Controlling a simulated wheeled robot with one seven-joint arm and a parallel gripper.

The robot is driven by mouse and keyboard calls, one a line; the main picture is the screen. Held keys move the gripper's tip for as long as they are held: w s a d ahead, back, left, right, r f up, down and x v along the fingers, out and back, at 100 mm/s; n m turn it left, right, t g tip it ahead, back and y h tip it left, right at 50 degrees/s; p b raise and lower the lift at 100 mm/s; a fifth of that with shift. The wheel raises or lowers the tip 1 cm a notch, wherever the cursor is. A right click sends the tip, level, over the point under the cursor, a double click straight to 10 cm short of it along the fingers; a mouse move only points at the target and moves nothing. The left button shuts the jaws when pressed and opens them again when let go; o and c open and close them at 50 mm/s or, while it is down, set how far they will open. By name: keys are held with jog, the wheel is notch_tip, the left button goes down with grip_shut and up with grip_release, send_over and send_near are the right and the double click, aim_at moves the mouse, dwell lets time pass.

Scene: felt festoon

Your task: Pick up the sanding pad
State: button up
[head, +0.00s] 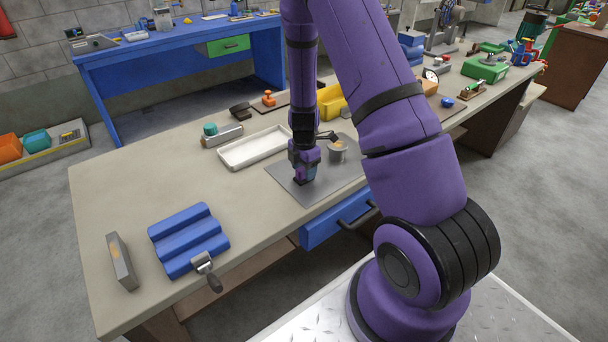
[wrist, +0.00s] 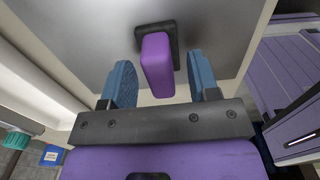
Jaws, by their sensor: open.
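The sanding pad appears to be the block with a purple grip (wrist: 157,62) on a dark base (wrist: 140,38) in the wrist view. It rests on a grey metal sheet (head: 325,195) on the workbench. My gripper (head: 304,175) points down over the sheet. In the wrist view, its two blue fingers (wrist: 162,80) are open, one on each side of the purple grip, with a gap showing at both sides. In the head view the pad is mostly hidden by my gripper, and I cannot make it out clearly.
A white tray (head: 252,161) lies to the left, with a yellow bin (head: 330,104) behind. A blue ridged block (head: 188,238), a scraper (head: 207,270) and a grey bar (head: 121,262) lie at the bench's near left.

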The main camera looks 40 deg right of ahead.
jog(key=shift+f, duration=0.5)
jog(key=c, duration=1)
jog(key=shift+r, duration=0.1)
jog(key=shift+r, duration=0.7)
notch_tip(320, 180, up, 2)
jog(key=shift+r, duration=0.1)
jog(key=s+a, duration=0.2)
jog(key=a, duration=0.2)
jog(key=s+a+r, duration=0.1)
jog(key=s+a, duration=0.2)
jog(key=a, duration=0.2)
jog(key=s+a, duration=0.2)
jog(key=a, duration=0.3)
jog(key=shift+s+a+r, duration=0.15)
